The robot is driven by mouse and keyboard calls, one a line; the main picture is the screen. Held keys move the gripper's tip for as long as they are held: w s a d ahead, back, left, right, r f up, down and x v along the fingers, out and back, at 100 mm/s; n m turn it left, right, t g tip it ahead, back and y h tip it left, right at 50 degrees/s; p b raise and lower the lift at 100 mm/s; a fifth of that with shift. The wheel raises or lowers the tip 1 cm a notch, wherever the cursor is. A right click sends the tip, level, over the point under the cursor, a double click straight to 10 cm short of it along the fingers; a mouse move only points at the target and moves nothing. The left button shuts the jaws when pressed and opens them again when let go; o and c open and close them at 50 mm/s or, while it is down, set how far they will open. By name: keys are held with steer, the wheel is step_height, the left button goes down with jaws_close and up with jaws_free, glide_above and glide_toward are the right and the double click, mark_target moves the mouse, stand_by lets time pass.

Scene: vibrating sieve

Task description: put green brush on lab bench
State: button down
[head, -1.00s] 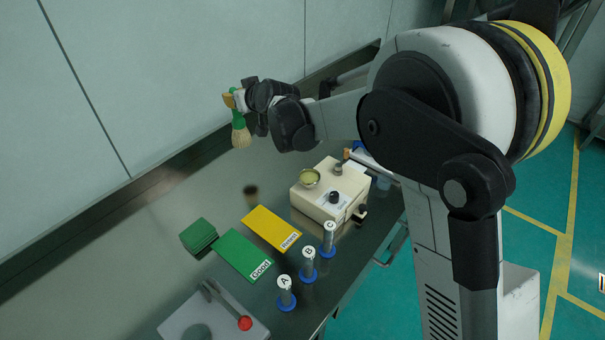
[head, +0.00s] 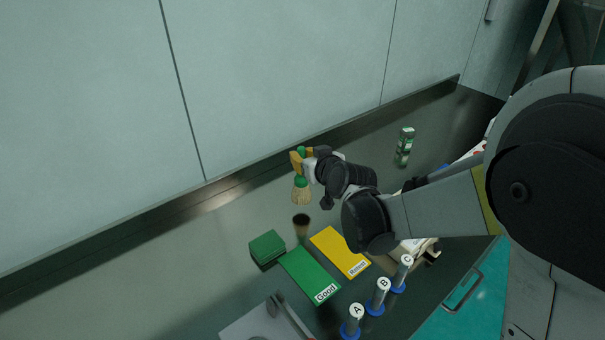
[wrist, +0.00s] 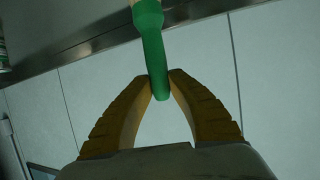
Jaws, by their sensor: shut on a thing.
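The green brush (head: 301,186) has a green handle and pale bristles that hang downward. My gripper (head: 299,160) is shut on its handle and holds it above the lab bench (head: 215,235), a dark shiny surface. A dark reflection of the brush shows on the bench below it, with a gap between. In the wrist view, the yellow fingers of my gripper (wrist: 158,82) pinch the green handle of the brush (wrist: 151,40); the bristles are mostly out of that frame.
A green block (head: 266,246), a green "Good" card (head: 308,272) and a yellow card (head: 340,250) lie below. Labelled cylinders A (head: 352,322), B (head: 377,297) and C (head: 401,275) stand at the front edge. A small green-and-white bottle (head: 405,140) stands farther back. The left bench is clear.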

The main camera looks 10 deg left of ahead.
mark_target(300, 180)
steer(key=shift+a+f, duration=0.4)
steer(key=shift+f, duration=0.05)
steer(key=shift+f+b, duration=0.85)
steer(key=shift+f, duration=0.9)
steer(key=shift+f, duration=0.15)
steer(key=c, duration=1.4)
jaws_free()
steer(key=shift+o, duration=0.2)
